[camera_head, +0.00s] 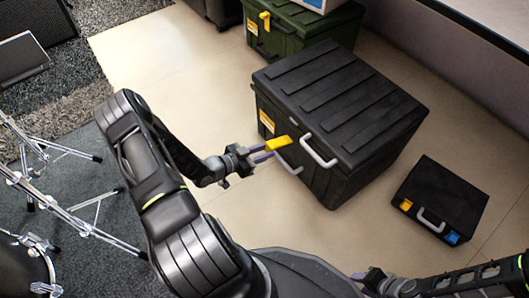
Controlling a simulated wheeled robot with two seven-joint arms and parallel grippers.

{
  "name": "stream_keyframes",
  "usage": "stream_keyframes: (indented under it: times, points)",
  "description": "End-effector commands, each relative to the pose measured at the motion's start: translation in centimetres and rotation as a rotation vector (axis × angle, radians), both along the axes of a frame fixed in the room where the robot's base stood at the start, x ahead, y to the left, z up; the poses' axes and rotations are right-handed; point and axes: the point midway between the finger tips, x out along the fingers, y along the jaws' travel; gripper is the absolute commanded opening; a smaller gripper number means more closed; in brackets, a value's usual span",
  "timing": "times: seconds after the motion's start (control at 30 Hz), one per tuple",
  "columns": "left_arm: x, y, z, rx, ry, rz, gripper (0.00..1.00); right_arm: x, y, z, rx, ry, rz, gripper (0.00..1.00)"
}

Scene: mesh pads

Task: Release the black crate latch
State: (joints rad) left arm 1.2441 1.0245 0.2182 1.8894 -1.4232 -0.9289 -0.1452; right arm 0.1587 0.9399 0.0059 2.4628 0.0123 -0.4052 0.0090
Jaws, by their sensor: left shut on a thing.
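The large black crate (335,110) stands on the pale floor with a ribbed lid that looks closed. Its yellow latch (280,143) sticks out from the front face near the lid edge. A light grey handle (320,151) is to the right of the latch, and another grey bar is lower on the front. My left gripper (264,151) reaches in from the left and is shut on the yellow latch. The fingertips are small in view. My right gripper (361,277) is low at the bottom edge, away from the crate, and its jaw opening is unclear.
A green crate (290,33) with a yellow latch stands behind the black crate. A small black case (437,200) with yellow and blue latches lies to the right. Metal stands (60,200) fill the left side. Floor in front of the crate is clear.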

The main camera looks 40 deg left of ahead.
Motion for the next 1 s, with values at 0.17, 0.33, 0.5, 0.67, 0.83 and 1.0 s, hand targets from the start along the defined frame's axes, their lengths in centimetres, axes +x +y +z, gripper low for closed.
stream_keyframes:
  times: [0.17,0.33,0.5,0.67,0.83,1.0]
  points:
    - [0.02,0.09,-0.10,0.001,0.000,0.002,0.00,0.03,0.01,-0.05,0.000,-0.001,0.000,0.36]
    - [0.03,0.09,-0.12,0.001,0.000,0.002,0.00,0.02,0.01,-0.06,0.000,0.000,0.000,0.36]
    - [0.01,0.05,-0.10,0.000,0.000,0.001,0.41,0.01,0.01,-0.05,0.000,0.000,0.000,0.36]
    - [0.01,0.04,-0.07,0.000,-0.001,0.001,0.49,-0.01,0.00,-0.03,0.000,0.000,0.000,0.36]
    - [-0.01,0.04,-0.03,0.000,-0.001,0.001,0.49,0.00,-0.01,-0.01,0.000,0.000,0.000,0.36]
    - [-0.73,0.29,0.36,0.002,0.000,0.002,0.49,-0.05,0.00,0.44,0.000,0.002,0.001,0.36]
